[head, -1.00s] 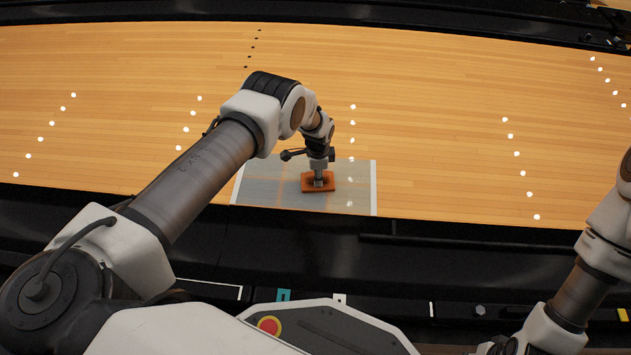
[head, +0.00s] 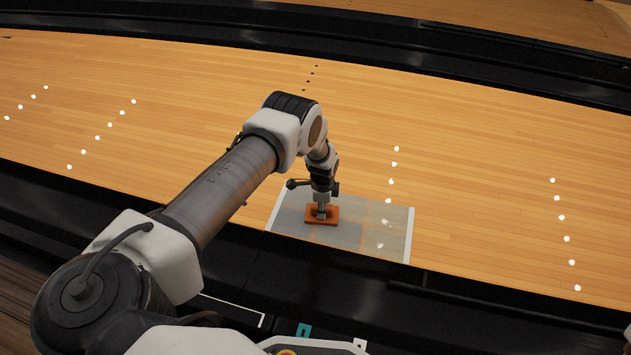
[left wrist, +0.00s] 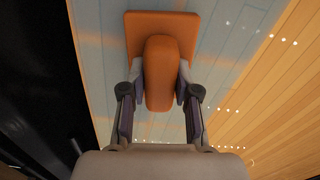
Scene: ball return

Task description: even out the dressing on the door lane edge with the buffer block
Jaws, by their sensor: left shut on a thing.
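The orange buffer block (head: 313,220) is a flat plate with a raised grip. It lies on a grey, see-through dressing patch (head: 350,238) on the lane's near edge, left of the patch's middle. The patch has white strips at its left and right ends, and faint orange bands show in it. My left gripper (head: 322,208) comes down on the block from above and is shut on its grip. In the left wrist view the fingers (left wrist: 160,100) clasp both sides of the block's grip (left wrist: 160,65). My right gripper is out of view.
The wooden lane (head: 480,190) is bare around the patch, with rows of white dots. A black gutter (head: 440,310) runs along its near side, and another black band (head: 300,40) runs along the far side.

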